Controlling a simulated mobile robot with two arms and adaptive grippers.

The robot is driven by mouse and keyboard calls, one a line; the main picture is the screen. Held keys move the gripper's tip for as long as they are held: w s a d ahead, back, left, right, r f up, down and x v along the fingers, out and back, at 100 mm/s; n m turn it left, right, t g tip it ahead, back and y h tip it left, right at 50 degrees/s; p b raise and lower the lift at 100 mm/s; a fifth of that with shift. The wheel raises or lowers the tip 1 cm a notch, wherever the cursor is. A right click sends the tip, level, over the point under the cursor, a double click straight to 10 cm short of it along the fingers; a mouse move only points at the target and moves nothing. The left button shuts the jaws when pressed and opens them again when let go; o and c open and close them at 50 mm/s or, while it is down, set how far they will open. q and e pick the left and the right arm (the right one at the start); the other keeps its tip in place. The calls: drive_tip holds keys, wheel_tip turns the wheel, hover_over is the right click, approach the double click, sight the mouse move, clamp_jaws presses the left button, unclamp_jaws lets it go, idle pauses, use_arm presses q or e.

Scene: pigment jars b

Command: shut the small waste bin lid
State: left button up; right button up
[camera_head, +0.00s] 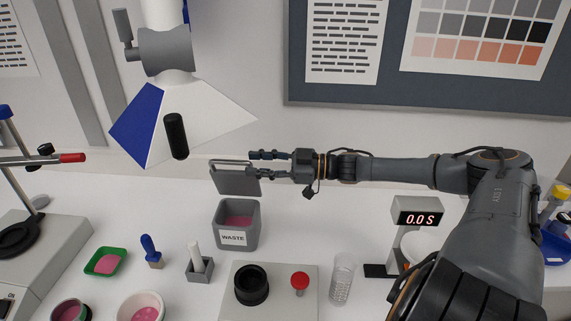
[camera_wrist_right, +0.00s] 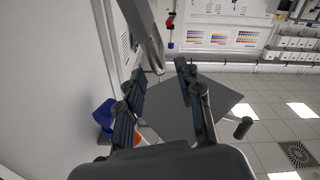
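The small grey waste bin (camera_head: 222,232) stands on the white table, with a WASTE label on its front and pink material inside. Its grey lid (camera_head: 236,183) is raised, standing up above the back of the bin, with a bar-like handle along its top edge. My right gripper (camera_head: 255,164) reaches in from the right, level with the top of the lid. Its two fingers are apart, near the lid's right edge; I cannot tell if they touch it. In the right wrist view the gripper (camera_wrist_right: 160,72) also shows parted fingers. My left gripper is out of view.
A blue and white hood (camera_head: 205,125) with a black handle hangs above and left of the lid.

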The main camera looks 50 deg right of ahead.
drive_tip(key=v, duration=0.6)
drive_tip(key=shift+s+d, duration=0.25)
drive_tip(key=shift+s, duration=0.05)
